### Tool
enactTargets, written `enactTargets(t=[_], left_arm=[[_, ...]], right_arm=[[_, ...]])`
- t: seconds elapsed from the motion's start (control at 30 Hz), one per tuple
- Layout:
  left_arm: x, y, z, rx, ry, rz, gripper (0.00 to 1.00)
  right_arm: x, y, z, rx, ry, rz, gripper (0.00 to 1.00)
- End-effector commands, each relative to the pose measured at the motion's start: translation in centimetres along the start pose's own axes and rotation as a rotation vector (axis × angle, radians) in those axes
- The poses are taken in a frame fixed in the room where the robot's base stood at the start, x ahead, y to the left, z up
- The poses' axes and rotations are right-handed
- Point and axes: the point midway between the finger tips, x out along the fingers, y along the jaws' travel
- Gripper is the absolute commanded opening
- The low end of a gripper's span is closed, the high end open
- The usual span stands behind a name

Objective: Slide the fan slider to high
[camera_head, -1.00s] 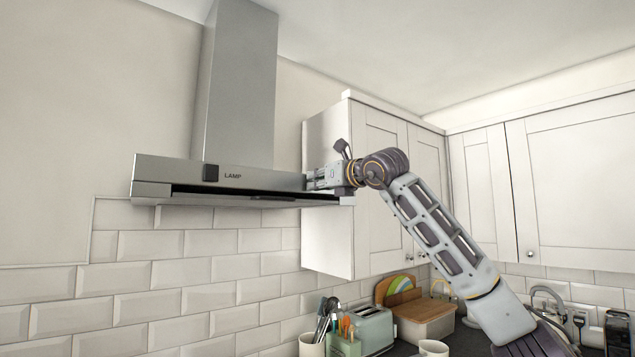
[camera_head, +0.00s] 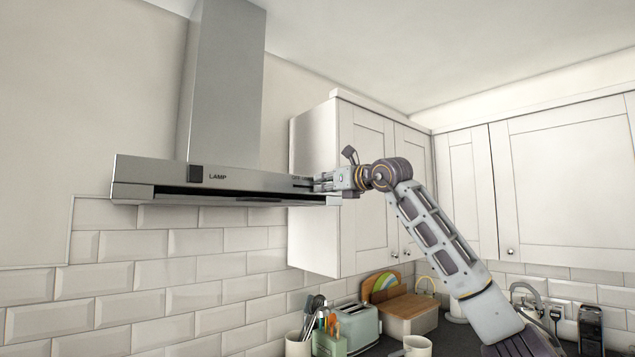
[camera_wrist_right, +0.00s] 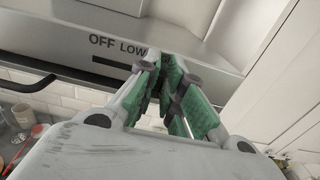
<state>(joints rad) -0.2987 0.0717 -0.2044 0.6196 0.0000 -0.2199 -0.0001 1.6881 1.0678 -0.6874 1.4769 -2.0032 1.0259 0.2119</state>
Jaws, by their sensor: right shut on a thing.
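The steel cooker hood (camera_head: 150,172) has a front panel with a dark LAMP switch (camera_head: 196,173) toward its left. In the right wrist view, the fan slider's dark slot (camera_wrist_right: 108,64) runs under the printed words OFF and LOW. The slot's right part and any label there are hidden behind my fingers. My right gripper (camera_head: 318,183) is at the right end of the hood's front. Its green-padded fingertips (camera_wrist_right: 166,62) are close together at the panel, just right of LOW, shut on the fan slider. The slider's knob is hidden between them. My left gripper is out of view.
A white wall cabinet (camera_head: 315,190) stands just right of the hood, close to my right gripper and arm. Below are a green toaster (camera_head: 360,327), a utensil pot (camera_head: 297,346), a wooden-lidded bin (camera_head: 410,310) and a white mug (camera_head: 418,346). The space before the hood's left part is clear.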

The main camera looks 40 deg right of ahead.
Motion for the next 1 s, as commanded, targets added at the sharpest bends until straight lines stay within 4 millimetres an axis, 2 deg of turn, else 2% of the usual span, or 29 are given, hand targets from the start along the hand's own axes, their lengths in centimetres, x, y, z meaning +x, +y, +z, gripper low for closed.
enactTargets(t=[0.2,0.23,0.4,0.77,1.0], left_arm=[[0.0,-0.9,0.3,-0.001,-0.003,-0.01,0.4],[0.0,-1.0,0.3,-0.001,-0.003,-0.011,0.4],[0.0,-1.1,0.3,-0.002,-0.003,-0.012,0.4],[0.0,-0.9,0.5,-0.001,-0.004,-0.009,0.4],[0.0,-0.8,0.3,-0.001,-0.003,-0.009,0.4]], right_arm=[[-0.2,-0.4,0.2,0.001,-0.007,-0.007,0.0],[-0.2,-0.4,0.3,0.001,-0.007,-0.007,0.12],[-0.2,-0.3,0.2,0.001,-0.006,-0.006,0.32],[-0.2,-0.2,0.1,0.001,-0.004,-0.004,0.32],[-1.3,-0.2,0.1,0.001,-0.004,-0.004,0.32]])
